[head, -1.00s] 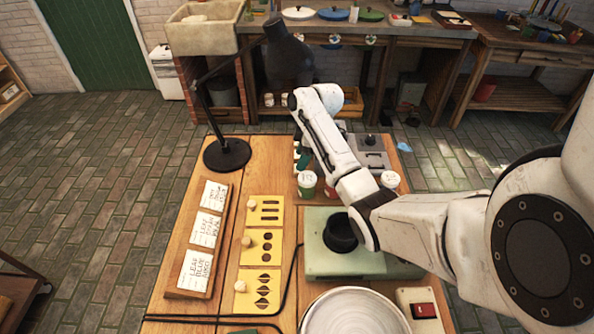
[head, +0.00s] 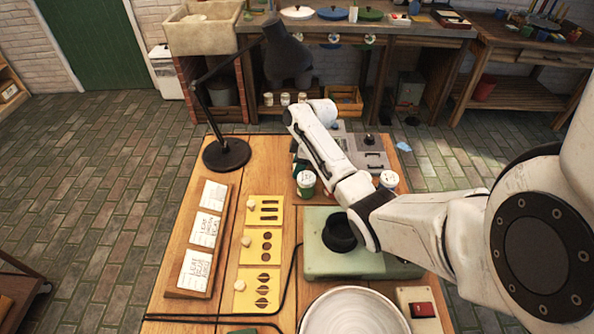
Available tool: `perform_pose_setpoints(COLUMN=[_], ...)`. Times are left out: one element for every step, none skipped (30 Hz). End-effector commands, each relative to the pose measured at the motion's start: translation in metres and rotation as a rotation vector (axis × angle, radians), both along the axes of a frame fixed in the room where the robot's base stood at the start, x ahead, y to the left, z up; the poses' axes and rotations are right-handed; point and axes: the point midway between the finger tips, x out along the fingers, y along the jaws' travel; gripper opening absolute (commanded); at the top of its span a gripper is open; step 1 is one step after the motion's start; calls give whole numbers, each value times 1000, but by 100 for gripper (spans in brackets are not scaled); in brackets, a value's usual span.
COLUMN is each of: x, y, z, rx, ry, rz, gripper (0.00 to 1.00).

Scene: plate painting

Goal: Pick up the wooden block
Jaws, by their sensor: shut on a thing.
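My arm reaches over the far right part of the wooden table (head: 205,240). Its wrist end lies above the table's far edge, and my gripper is hidden behind my own arm. I cannot make out a block in its jaws. Small pale wooden pieces sit at the left edges of the yellow stencil cards: one by the far card (head: 265,202), one by the middle card (head: 262,236) and one by the near card (head: 243,300). I cannot tell whether any of these is the wooden block.
A black lamp (head: 226,154) stands at the far left. A rack of lettered cards (head: 186,292) lies left of the stencils. A green device (head: 320,256), a pale round plate (head: 352,312), lidded cups (head: 306,184) and a red switch box (head: 422,309) fill the right side.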

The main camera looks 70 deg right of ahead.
Motion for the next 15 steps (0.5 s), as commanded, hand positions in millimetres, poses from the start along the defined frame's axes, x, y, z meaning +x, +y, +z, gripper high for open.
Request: perform_pose_setpoints(x=[0, 0, 0, 0, 0, 0, 0, 0, 0, 0, 0, 0, 1, 1, 1], y=[0, 0, 0, 0, 0, 0, 0, 0, 0, 0, 0, 0, 0, 0, 0], z=[0, 0, 0, 0, 0, 0, 0, 1, 1, 2, 3, 5, 7, 9, 13], rx=[0, 0, 0, 0, 0, 0, 0, 0, 0, 0, -1, -1, -2, -2, -2], ry=[0, 0, 0, 0, 0, 0, 0, 0, 0, 0, 0, -1, -2, -3, -2], rz=[0, 0, 0, 0, 0, 0, 0, 0, 0, 0, 0, 1, 0, 1, 1], gripper=[20, 19, 19, 19, 19, 19, 19, 19, 19, 19, 19, 19, 19, 19, 19])
